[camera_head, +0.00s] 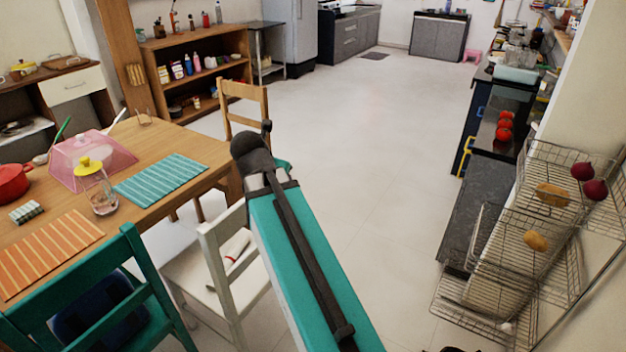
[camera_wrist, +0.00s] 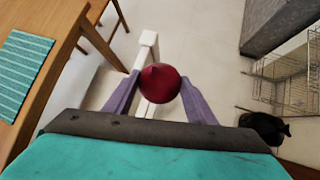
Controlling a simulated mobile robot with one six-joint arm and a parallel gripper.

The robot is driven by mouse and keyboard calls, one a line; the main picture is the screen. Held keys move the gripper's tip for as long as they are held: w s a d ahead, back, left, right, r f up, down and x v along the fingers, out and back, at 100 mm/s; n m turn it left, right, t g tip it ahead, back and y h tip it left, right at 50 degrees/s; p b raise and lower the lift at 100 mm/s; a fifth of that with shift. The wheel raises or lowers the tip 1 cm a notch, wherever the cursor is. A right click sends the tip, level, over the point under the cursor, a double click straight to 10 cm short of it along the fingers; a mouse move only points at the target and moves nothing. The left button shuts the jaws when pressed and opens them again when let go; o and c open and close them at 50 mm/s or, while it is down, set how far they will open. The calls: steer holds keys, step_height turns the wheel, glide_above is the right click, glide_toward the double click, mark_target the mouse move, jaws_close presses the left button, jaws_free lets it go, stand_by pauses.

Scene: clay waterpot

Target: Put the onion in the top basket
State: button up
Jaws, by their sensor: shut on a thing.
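A dark red onion (camera_wrist: 160,83) sits between the two purple fingers of my gripper (camera_wrist: 161,88) in the wrist view, held above the white chair. In the head view my teal arm hides the gripper and the held onion. The top wire basket (camera_head: 530,150) is at the right of the head view, on a tiered rack. It holds two red onions (camera_head: 589,180) and a potato (camera_head: 552,194). My gripper is well apart from the basket. Part of the wire rack also shows at the right of the wrist view (camera_wrist: 290,70).
A lower basket (camera_head: 495,222) holds another potato (camera_head: 536,241). A wooden table (camera_head: 190,150) stands at left, with a white chair (camera_head: 205,280) and a green chair (camera_head: 150,270). A dark counter (camera_head: 480,195) with tomatoes stands behind the rack. The middle floor is clear.

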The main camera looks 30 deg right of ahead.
steer(key=a+n, duration=0.1)
steer(key=a, duration=0.3)
steer(key=w+a+r+n+t+y, duration=0.1)
steer(key=a, duration=0.3)
steer(key=w+a+r+n+y, duration=0.1)
steer(key=a, duration=0.3)
steer(key=shift+t+b, duration=0.3)
steer(key=a+f+n+y+b, duration=0.1)
steer(key=a+f+n+b, duration=0.1)
steer(key=a, duration=0.4)
steer(key=shift+b, duration=0.85)
